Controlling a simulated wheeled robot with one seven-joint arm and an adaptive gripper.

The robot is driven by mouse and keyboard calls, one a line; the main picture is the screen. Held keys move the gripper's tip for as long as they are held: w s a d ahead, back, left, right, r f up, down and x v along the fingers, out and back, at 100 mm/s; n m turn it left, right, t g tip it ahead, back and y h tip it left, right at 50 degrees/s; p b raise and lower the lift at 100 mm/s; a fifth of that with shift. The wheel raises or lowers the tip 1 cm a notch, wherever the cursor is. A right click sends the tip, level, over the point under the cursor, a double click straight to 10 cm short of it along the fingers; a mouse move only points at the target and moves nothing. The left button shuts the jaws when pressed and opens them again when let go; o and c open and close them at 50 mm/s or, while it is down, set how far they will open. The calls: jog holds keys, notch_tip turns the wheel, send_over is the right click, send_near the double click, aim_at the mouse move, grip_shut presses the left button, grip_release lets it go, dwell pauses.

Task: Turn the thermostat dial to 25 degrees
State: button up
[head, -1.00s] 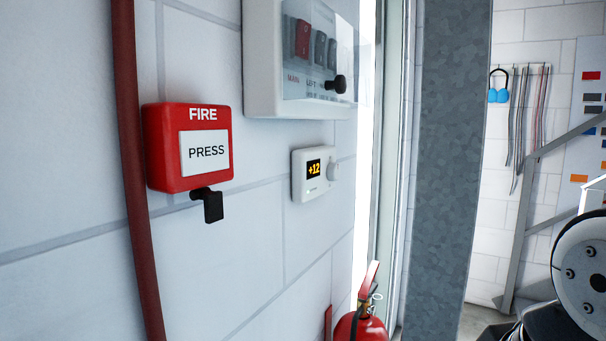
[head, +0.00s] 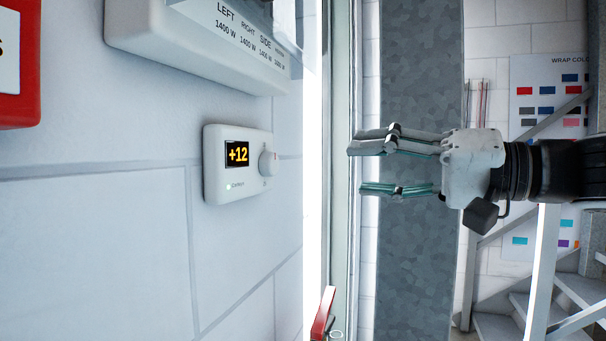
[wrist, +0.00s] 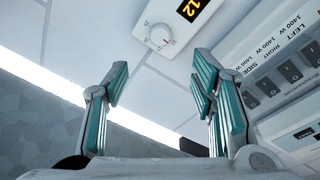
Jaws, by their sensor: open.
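The white thermostat (head: 222,184) is fixed to the wall left of centre in the head view. Its display (head: 237,153) reads +12 in yellow. The round white dial (head: 268,163) stands out on its right side. In the wrist view the dial (wrist: 160,36) shows at the top with a red mark beside it, and the display (wrist: 190,9) is cut off by the edge. My gripper (head: 356,168) is open and empty, to the right of the thermostat and apart from it, fingers pointing left. In the wrist view its fingers (wrist: 160,88) are spread below the dial.
A white switch box (head: 180,40) juts from the wall above the thermostat; its rocker switches (wrist: 290,70) show in the wrist view. A red fire box (head: 18,75) is at the left edge. The wall below the thermostat is clear.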

aim_at(275, 164)
jog(key=p+x, duration=0.1)
jog(key=x, duration=1.2)
jog(key=shift+w+a, duration=0.15)
jog(key=shift+a, duration=0.1)
jog(key=shift+c, duration=0.3)
jog(key=c, duration=1.1)
